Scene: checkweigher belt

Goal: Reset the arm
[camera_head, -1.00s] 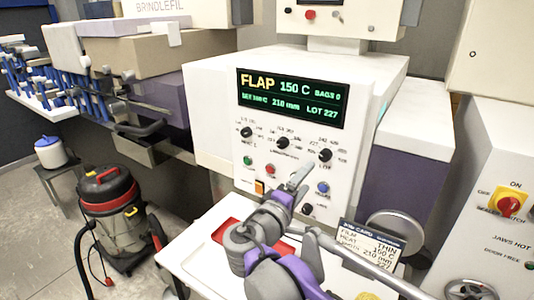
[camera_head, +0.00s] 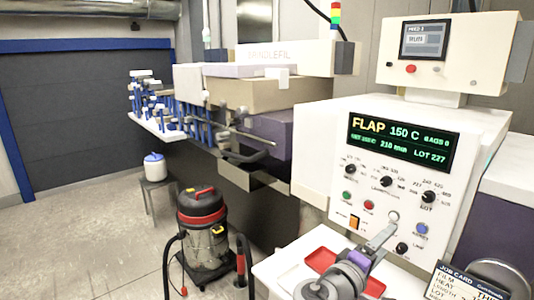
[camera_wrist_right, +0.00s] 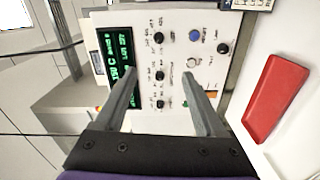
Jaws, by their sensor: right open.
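My right gripper (camera_head: 388,232) is in front of the lower part of the white control panel (camera_head: 345,190), above the white bench. In the right wrist view its two fingers (camera_wrist_right: 160,80) are apart, with nothing held between them, and they point at the panel. The panel's green display (camera_head: 402,143) reads FLAP, 150 C, 210 mm, LOT 227. Below it are several black knobs and coloured buttons; the fingers cover part of the lower panel. My left gripper is not in view.
A red tray (camera_head: 322,259) lies on the white bench (camera_head: 275,268) beside my right arm. A job card (camera_head: 462,284) stands at the right. A red-and-black vacuum (camera_head: 203,235) stands on the floor, left of the bench. Open floor lies further left.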

